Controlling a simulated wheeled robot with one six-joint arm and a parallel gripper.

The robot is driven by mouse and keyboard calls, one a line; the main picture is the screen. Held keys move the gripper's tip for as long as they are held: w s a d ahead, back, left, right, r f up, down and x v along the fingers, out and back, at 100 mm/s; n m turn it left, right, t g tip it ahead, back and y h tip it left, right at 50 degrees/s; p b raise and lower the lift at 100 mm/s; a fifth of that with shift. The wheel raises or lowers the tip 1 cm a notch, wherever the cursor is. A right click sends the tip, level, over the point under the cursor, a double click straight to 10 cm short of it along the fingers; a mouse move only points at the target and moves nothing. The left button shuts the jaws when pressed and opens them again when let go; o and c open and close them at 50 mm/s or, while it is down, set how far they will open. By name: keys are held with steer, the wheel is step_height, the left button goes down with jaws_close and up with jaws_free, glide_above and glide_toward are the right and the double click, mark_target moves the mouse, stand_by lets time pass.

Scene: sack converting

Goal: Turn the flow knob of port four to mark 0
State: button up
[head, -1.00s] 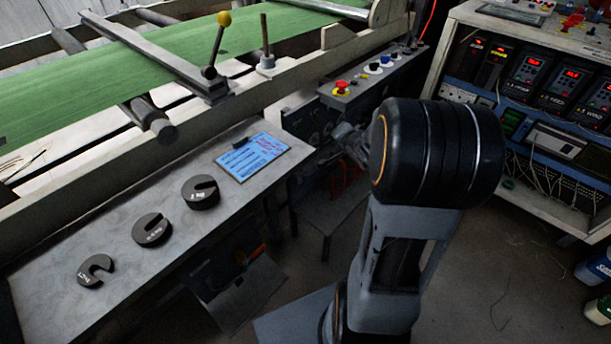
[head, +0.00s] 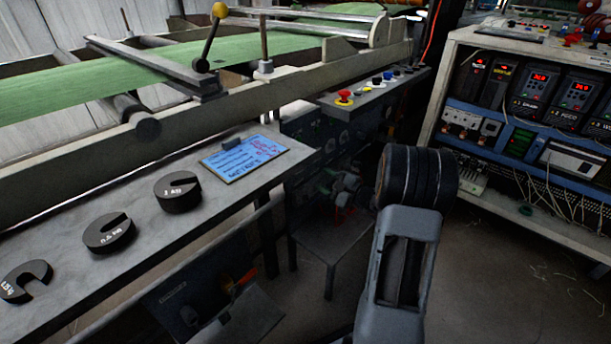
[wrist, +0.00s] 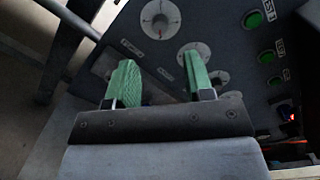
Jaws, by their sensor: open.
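My gripper (wrist: 165,86) is open, with its two green fingers apart and nothing seen between them. In the wrist view a dark panel (wrist: 225,20) carries round pale dials. One dial with a knob (wrist: 160,18) and a red mark shows whole above the fingers. A second dial (wrist: 194,50) lies just beyond the right finger, which partly covers it. A third dial (wrist: 218,77) shows at that finger's right. The small labels are unreadable, so I cannot tell which knob is port four. In the head view my gripper (head: 326,182) is in front of the dark panel (head: 312,130), partly hidden by my arm.
Green buttons (wrist: 253,19) line the panel's right side. A grey table (head: 75,235) holds slotted weights (head: 178,192) and a blue sheet (head: 243,156). A red emergency button (head: 344,97) sits on the control box above. A rack of electronics (head: 545,110) stands right. A small stand (head: 335,240) is below my gripper.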

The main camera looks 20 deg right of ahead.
steer(key=b+x, duration=0.3)
steer(key=x, duration=0.5)
steer(key=shift+w, duration=0.15)
steer(key=shift+r, duration=0.1)
steer(key=shift+c, duration=0.4)
jaws_close()
steer(key=shift+r+p, duration=0.1)
steer(key=shift+p, duration=0.35)
